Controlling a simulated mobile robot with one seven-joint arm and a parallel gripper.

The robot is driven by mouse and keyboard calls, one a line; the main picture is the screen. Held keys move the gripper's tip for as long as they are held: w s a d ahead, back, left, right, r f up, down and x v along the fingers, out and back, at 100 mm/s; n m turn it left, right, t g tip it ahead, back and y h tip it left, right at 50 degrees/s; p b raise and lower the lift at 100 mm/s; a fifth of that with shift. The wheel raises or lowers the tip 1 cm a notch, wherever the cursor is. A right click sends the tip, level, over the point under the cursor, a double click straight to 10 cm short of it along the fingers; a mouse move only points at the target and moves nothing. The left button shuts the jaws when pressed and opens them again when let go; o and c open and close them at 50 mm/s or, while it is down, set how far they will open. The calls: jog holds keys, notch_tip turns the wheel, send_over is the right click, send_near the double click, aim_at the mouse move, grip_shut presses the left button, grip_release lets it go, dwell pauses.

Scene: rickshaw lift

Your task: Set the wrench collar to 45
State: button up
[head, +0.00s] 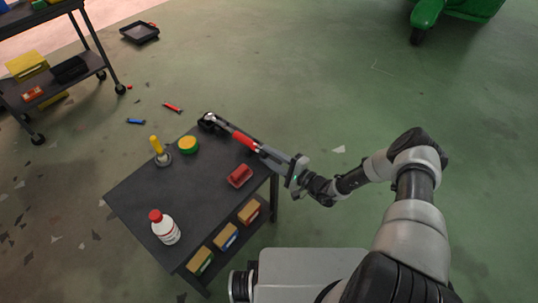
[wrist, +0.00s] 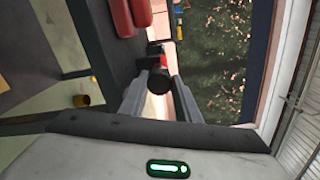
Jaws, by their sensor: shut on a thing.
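My gripper (head: 261,149) reaches in from the right and is shut on the wrench's near dark end. In the wrist view the dark round end of the wrench (wrist: 159,81) sits between my two grey fingertips (wrist: 160,92), with a bit of red beyond it. No scale or number on the collar can be read in either view, so its setting cannot be told.
A red block (head: 240,176) lies on the cart close to my gripper. Bins (head: 227,237) sit below. Small tools (head: 172,107) lie on the floor behind.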

jog(key=shift+n, duration=0.4)
jog(key=o, duration=1.1)
jog(key=shift+f, duration=0.1)
